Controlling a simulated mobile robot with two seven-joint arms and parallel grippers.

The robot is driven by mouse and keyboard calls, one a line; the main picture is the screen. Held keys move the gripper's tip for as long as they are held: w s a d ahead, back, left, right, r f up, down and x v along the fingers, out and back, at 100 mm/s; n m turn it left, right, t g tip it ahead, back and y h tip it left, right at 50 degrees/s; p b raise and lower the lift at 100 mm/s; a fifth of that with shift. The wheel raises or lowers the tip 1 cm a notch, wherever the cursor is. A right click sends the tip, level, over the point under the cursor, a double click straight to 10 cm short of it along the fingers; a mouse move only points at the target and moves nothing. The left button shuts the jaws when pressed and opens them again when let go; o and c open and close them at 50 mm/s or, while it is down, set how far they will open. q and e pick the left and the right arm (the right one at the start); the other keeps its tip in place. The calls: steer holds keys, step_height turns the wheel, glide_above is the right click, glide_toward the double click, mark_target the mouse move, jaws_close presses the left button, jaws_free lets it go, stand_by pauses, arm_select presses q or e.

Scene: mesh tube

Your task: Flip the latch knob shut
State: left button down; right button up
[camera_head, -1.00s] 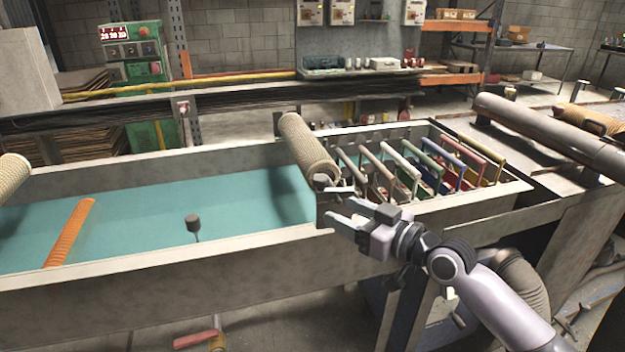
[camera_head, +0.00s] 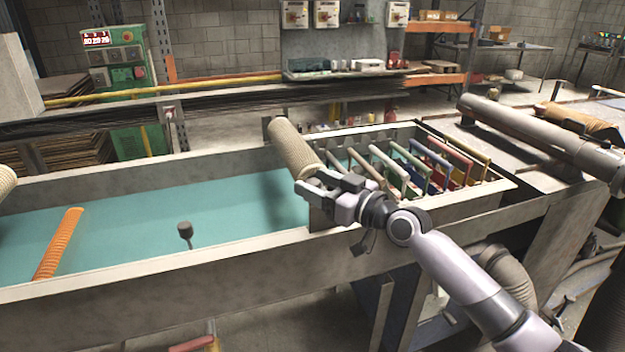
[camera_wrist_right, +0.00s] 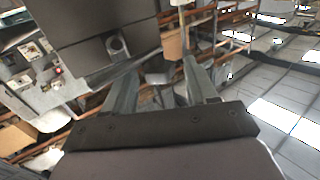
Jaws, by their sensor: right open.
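My right gripper (camera_head: 313,184) is open at the near end of the mesh-covered roll (camera_head: 293,147), by the tank's divider. It overlaps the roll's end in the head view, and I cannot tell whether it touches. In the right wrist view the two fingers (camera_wrist_right: 160,68) stand apart with nothing clearly between them. A round grey knob-like part (camera_wrist_right: 117,45) shows on a dark panel to the left of the fingers; I cannot tell if it is the latch knob. A dark knob on a thin stem (camera_head: 185,230) stands farther left in the tank. My left gripper is not in view.
The long tank (camera_head: 130,278) has a raised front wall below my right arm. An orange ribbed tube (camera_head: 59,243) lies in its left part. Several coloured handled frames (camera_head: 437,158) stand in the right compartment, close beside my gripper. A thick grey pipe (camera_head: 540,130) lies at right.

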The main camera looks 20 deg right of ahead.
steer(key=shift+w+a, duration=0.35)
steer(key=shift+w, duration=0.3)
steer(key=c, duration=0.9)
steer(key=shift+f+b, duration=0.15)
steer(key=shift+b, duration=0.35)
steer(key=shift+c, duration=0.2)
steer(key=n+g+y+b, duration=0.1)
steer(key=b, duration=0.6)
steer(key=shift+y, duration=0.4)
steer(key=n+g+y+b, duration=0.1)
steer(key=b, duration=0.3)
steer(key=shift+b, duration=0.3)
steer(key=n+y+b, duration=0.1)
steer(key=b, duration=0.1)
steer(key=shift+g+b, duration=0.4)
steer(key=shift+r+g+b, duration=0.2)
steer(key=shift+g+b, duration=0.1)
steer(key=shift+b, duration=0.1)
